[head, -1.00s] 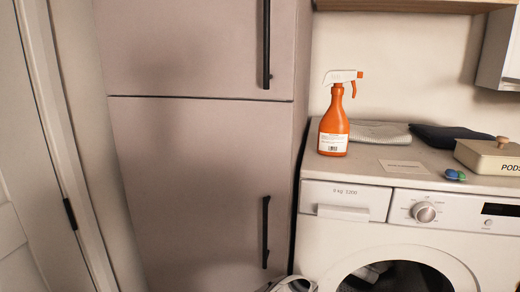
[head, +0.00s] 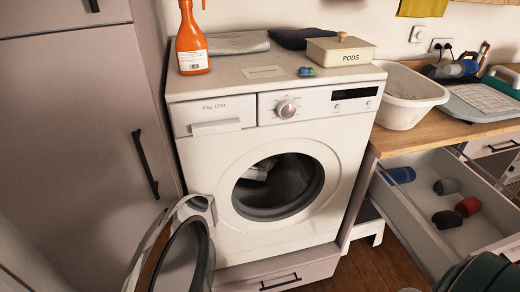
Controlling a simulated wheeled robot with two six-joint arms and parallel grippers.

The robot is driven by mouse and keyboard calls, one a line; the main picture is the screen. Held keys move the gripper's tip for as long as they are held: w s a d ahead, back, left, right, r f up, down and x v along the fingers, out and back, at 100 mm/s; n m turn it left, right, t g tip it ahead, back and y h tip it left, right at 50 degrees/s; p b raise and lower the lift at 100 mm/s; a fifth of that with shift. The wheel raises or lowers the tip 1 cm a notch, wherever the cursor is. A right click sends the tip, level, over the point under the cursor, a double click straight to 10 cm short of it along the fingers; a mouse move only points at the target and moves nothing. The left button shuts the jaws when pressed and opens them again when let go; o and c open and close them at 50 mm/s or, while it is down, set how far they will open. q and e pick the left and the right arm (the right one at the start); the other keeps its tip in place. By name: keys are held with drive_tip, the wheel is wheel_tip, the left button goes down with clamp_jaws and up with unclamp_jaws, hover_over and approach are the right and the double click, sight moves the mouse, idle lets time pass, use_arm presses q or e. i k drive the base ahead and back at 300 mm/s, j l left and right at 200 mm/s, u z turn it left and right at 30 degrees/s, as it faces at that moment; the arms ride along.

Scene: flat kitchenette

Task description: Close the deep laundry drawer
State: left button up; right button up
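An open drawer (head: 405,218) stands pulled out under the wooden counter at the right of the head view. It has pale walls and holds several rolled items, among them a blue one (head: 400,175), a red one (head: 467,207) and dark ones. Its front panel is partly hidden or cut off at the lower right. A second drawer (head: 300,272) with a dark handle sits below the washing machine; I cannot tell whether it is fully shut. No label shows which one is the laundry drawer. Neither of my grippers is in view.
The washing machine (head: 240,175) has its round door (head: 183,262) swung open to the left. A white step stool (head: 366,228) stands beside it. A dark green object (head: 480,272) is at the lower right. A white basin (head: 405,100) sits on the counter. Wooden floor shows in front.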

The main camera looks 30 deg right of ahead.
sight(408, 209)
drive_tip(key=z, duration=2.5)
